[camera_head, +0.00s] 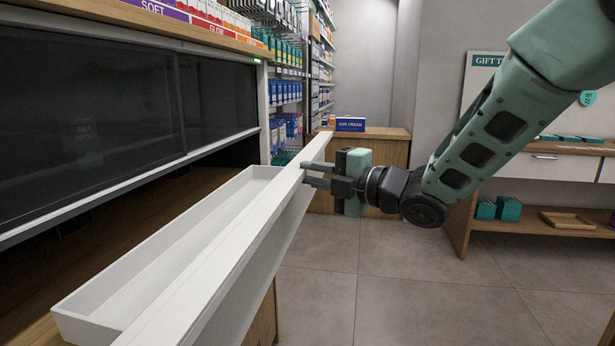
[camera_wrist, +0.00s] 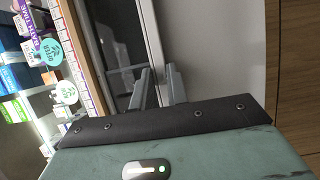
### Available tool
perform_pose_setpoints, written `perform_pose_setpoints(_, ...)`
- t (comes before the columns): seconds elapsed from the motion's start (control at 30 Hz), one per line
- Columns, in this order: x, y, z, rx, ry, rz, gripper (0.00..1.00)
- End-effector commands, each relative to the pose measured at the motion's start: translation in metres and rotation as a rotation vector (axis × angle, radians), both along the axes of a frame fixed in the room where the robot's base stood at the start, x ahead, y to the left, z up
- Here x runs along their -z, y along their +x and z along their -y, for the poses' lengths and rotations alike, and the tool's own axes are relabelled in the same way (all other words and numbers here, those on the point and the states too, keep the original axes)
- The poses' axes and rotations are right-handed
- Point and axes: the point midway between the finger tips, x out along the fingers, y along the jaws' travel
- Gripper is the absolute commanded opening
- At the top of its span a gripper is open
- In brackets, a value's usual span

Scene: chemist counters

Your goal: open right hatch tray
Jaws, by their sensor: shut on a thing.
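The long white hatch tray (camera_head: 165,258) stands well out from the counter, with its empty inside showing behind a tall white front panel (camera_head: 240,238). My gripper (camera_head: 305,173) reaches it from the right and is shut on the panel's top edge, near the far end. The gripper's fingers also show in the wrist view (camera_wrist: 157,88), against the pale panel (camera_wrist: 215,50). The part of the edge between the fingertips is hidden. Dark glass panes (camera_head: 90,105) stand above and behind the tray.
Product boxes (camera_head: 205,12) line the wooden counter top above the glass. Stocked shelves (camera_head: 287,90) and a wooden counter with a blue box (camera_head: 350,124) stand at the back. A display bench (camera_head: 550,165) stands at the right. The tiled floor (camera_head: 400,285) between is clear.

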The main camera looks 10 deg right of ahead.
Motion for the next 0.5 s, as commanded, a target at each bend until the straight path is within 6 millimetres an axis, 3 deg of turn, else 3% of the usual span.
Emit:
perform_pose_setpoints(0.2,0.0011,-0.0002,-0.0002,-0.001,-0.002,-0.003,0.0)
perform_pose_setpoints(0.23,0.0011,-0.0002,-0.0003,-0.001,-0.002,-0.003,0.21)
perform_pose_setpoints(0.3,0.0009,-0.0002,-0.0003,-0.001,-0.001,-0.001,0.38)
perform_pose_setpoints(0.5,0.0004,0.0,-0.0003,0.0,-0.001,-0.001,0.38)
